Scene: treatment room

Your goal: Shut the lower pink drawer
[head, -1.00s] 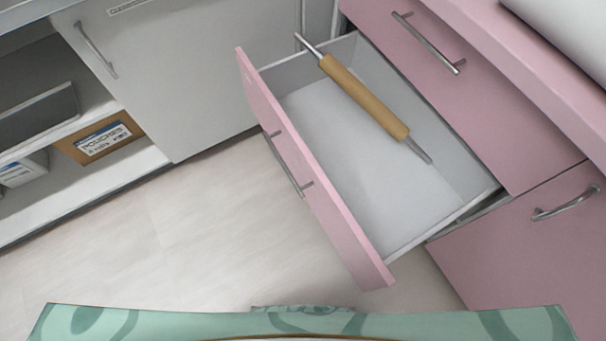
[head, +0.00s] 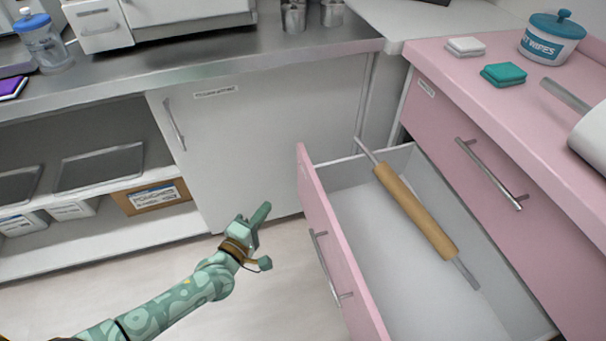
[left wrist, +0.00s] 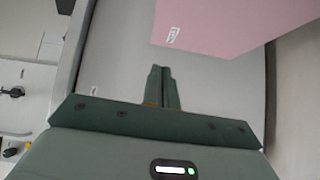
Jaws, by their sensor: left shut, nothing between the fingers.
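The lower pink drawer (head: 328,250) stands pulled open from the pink cabinet in the head view. Its front has a silver bar handle (head: 327,268). A tan roller with metal ends (head: 416,210) lies in the drawer, slanting across it. My left gripper (head: 262,236) is shut and empty, to the left of the drawer front and apart from it. In the left wrist view the shut fingers (left wrist: 161,86) point toward a pale grey surface, with a pink panel (left wrist: 225,25) at the upper right. My right gripper is not in view.
The upper pink drawer (head: 490,190) is closed. A grey cabinet door (head: 255,150) stands behind my gripper, with open shelves (head: 120,215) to its left. A wipes tub (head: 552,40) and folded cloths (head: 503,75) sit on the pink top. Floor (head: 285,305) shows between gripper and drawer.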

